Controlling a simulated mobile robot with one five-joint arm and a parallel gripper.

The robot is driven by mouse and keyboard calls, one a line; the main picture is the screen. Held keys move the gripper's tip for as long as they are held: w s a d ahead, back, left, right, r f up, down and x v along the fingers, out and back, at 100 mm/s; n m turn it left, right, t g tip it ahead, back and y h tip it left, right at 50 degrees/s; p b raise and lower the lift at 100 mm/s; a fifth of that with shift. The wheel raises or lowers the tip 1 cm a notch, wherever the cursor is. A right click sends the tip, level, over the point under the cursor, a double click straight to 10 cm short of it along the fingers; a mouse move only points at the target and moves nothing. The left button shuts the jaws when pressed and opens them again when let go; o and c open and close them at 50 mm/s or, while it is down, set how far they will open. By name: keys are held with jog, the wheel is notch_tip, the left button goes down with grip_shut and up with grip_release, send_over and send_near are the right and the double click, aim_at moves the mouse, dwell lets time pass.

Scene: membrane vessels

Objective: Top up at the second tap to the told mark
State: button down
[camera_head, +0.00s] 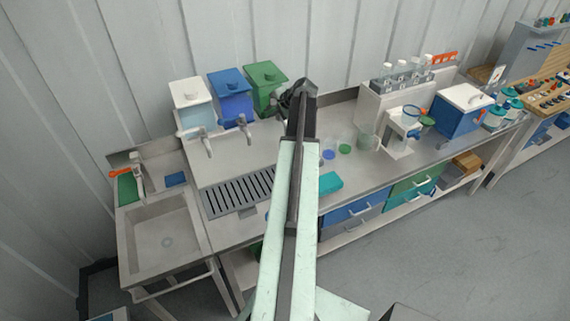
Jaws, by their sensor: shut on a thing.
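Three lidded tanks stand in a row at the back wall: white (191,107), blue (232,96) and green (266,84). A grey tap (207,147) stands in front of the white tank, and a second tap (243,127) in front of the blue one. A slotted drain grate (238,194) lies below them. My arm reaches up the middle of the view. My dark gripper (287,102) is at its far end, near the green tank. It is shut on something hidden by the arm. No fill mark or liquid level is readable.
A sink (165,240) is at left. A teal block (330,183), blue disc (328,155), green disc (345,149) and clear beaker (366,141) are on the counter right of my arm. A bottle rack (400,78) and blue box (459,112) stand further right.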

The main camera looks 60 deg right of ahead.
jog(key=shift+s, duration=0.1)
jog(key=s+n+y, duration=0.1)
jog(key=n+y, duration=0.1)
jog(key=s+n+y, duration=0.1)
jog(key=n+y, duration=0.1)
jog(key=n, duration=0.1)
dwell(7.4)
